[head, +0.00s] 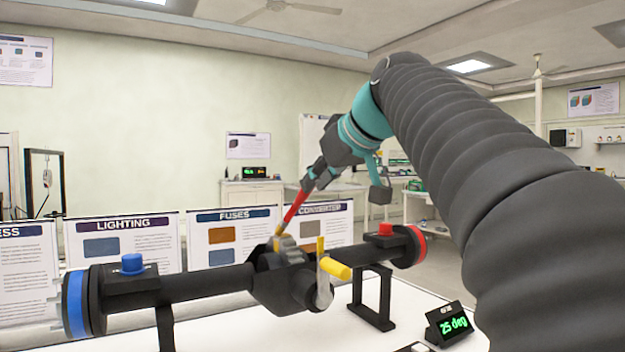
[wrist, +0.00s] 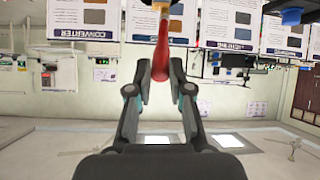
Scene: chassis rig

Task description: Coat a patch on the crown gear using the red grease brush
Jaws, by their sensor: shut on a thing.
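My gripper (head: 309,184) is shut on the red grease brush (head: 294,207), gripping its handle near the upper end. The brush slants down and left, and its tan tip is over the axle's centre housing. The grey crown gear (head: 290,245) shows in the open top of that housing. The brush tip is at the gear's left side; I cannot tell whether it touches the teeth. In the wrist view the red handle (wrist: 161,58) sits between my two fingers, with the tip cut off by the top edge.
The dark axle (head: 205,284) spans the white table (head: 410,300), with a blue left end (head: 75,303) and a red right end (head: 415,245). A yellow crank handle (head: 337,268) sticks out in front of the housing. A "25 deg" display (head: 450,323) stands front right. Information boards (head: 125,243) line the back.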

